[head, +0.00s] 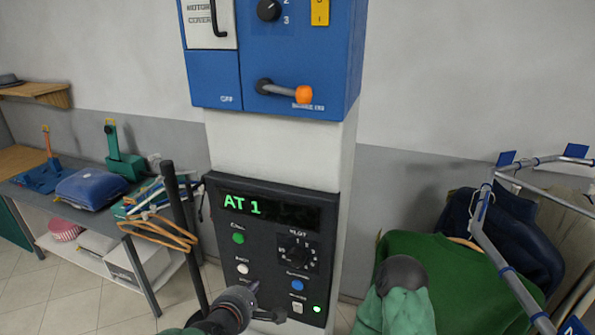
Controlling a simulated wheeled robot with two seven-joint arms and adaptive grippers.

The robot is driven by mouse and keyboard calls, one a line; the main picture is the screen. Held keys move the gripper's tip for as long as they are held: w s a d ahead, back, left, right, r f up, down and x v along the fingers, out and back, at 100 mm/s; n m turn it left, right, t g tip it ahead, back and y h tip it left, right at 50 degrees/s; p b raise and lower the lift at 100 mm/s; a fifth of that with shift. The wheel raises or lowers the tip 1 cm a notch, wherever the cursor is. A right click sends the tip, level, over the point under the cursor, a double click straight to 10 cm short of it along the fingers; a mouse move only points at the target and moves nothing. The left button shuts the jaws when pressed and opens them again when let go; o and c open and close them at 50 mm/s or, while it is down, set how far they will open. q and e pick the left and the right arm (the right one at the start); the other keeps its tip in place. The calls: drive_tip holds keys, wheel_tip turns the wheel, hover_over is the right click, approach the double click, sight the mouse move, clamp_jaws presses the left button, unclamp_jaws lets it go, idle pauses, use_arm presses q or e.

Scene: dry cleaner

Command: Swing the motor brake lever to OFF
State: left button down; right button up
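The motor brake lever (284,90) is on the lower front of the blue control box. Its grey arm runs right from a dark pivot and ends in an orange knob (304,94). An OFF label (227,98) is at the lower left of the box, away from the knob. My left gripper (266,301) is low in the view, in front of the lower black panel and well below the lever. Its fingers are apart and hold nothing visible. My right gripper is out of view.
The black panel (222,277) below shows a green AT 1 display, buttons and a dial. A dark post (181,235) and hangers (160,232) are at the left. A garment rail (492,220) with clothes is at the right. The space before the lever is clear.

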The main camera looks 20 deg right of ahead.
sight(282, 91)
use_arm(q)
drive_tip(key=s+d+r+n+t+h+p, duration=0.1)
drive_tip(key=s+r+n+p, duration=0.2)
drive_tip(key=r, duration=0.9)
drive_tip(key=s+d+r+n+t+h+p, duration=0.1)
drive_tip(key=s+d+r+n+h+p, duration=0.1)
drive_tip(key=r, duration=1)
drive_tip(key=s+d+r+n+t+h+p, duration=0.1)
drive_tip(key=s+r+n+p, duration=0.3)
drive_tip(key=r, duration=0.8)
drive_tip(key=shift+s+d+r+t+h, duration=0.2)
drive_tip(key=shift+s+r+t+h, duration=0.05)
drive_tip(key=shift+r+t+h, duration=0.05)
drive_tip(key=w+d+r+p, duration=0.3)
drive_tip(key=w+d+p, duration=0.2)
drive_tip(key=w, duration=0.4)
drive_tip(key=shift+d+r, duration=0.35)
drive_tip(key=shift+d, duration=0.45)
